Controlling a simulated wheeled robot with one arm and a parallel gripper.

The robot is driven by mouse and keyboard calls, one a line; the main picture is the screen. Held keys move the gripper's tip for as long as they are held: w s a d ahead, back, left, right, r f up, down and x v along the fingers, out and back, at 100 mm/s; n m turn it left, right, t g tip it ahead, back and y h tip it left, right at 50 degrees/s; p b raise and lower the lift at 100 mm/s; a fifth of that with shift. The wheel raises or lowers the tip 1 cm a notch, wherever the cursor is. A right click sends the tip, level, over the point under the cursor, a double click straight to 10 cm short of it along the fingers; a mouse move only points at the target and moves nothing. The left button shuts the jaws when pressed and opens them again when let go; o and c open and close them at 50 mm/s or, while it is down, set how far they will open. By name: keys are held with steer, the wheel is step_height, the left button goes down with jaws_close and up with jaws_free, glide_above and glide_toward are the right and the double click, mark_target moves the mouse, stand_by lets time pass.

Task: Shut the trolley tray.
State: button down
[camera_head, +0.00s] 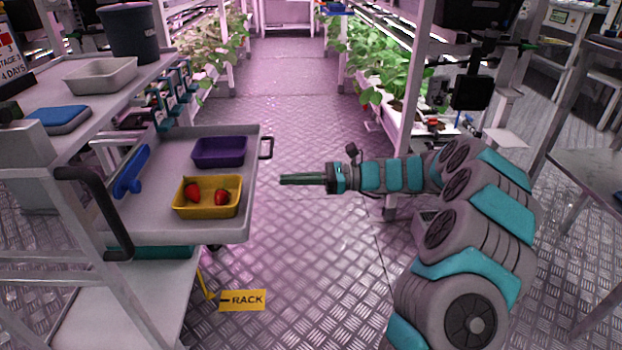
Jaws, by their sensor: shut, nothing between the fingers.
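The trolley tray (160,222) is a grey sliding tray on the left, pulled out from the trolley (96,105) toward the aisle. A dark handle (266,148) sits on its right edge. In the tray are a yellow punnet (208,211) with two strawberries, an empty purple punnet (219,152) and a blue tool (131,172). My gripper (282,180) is shut and empty. It points left from the arm, over the aisle, just right of the tray's edge and below the handle in the picture. It appears apart from the tray.
The trolley top holds a dark bucket (131,32), a grey bin (101,75) and a blue-topped box (60,119). Plant racks (375,60) line the aisle. The metal floor (310,270) between is clear.

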mark_target(164, 196)
steer(key=a, duration=0.6)
steer(key=shift+w, duration=0.1)
steer(key=a+p, duration=0.1)
steer(key=a, duration=0.7)
steer(key=a+p, duration=0.1)
steer(key=a, duration=0.7)
steer(key=a+p, duration=0.2)
steer(key=a, duration=0.6)
steer(key=shift+w+a, duration=0.3)
steer(key=shift+w, duration=0.1)
steer(key=shift+a, duration=0.45)
steer(key=shift+r, duration=0.2)
